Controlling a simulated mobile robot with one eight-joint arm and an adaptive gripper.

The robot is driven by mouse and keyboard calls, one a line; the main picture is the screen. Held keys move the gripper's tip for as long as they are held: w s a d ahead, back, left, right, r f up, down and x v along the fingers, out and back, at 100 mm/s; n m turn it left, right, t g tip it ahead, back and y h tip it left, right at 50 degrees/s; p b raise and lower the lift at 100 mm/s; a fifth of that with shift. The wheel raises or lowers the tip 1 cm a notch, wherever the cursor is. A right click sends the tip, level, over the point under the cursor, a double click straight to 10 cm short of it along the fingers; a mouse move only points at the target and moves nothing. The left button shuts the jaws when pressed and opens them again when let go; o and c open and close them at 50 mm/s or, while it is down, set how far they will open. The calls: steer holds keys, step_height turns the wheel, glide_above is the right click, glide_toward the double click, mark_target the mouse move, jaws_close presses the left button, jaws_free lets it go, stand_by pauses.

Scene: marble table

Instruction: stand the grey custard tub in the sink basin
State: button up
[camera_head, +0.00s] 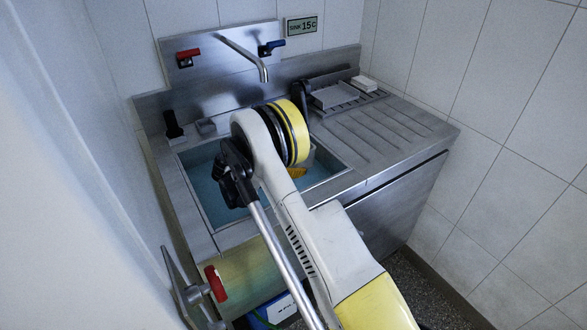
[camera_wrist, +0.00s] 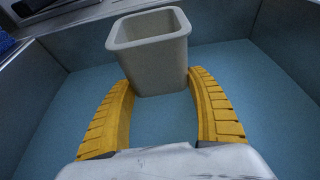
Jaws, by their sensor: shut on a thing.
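The grey custard tub (camera_wrist: 150,50) is upright with its open top facing up, between the yellow fingertips of my gripper (camera_wrist: 160,82) in the wrist view. My gripper is shut on it. The tub is inside the sink basin (camera_wrist: 285,90), over the blue floor; whether its base touches the floor I cannot tell. In the head view my arm reaches over the sink basin (camera_head: 206,201) and hides most of the tub. Only a bit of a yellow finger of my gripper (camera_head: 298,173) shows there, low in the basin.
A tap (camera_head: 262,70) hangs over the basin's back, with a red lever (camera_head: 187,55) and a blue lever (camera_head: 271,46). A ribbed drainboard (camera_head: 385,130) lies to the right, with a rack (camera_head: 335,96) at its back. The basin floor around the tub looks clear.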

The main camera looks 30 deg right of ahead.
steer(key=shift+r, duration=0.15)
steer(key=shift+f, duration=0.6)
steer(key=o, duration=1.4)
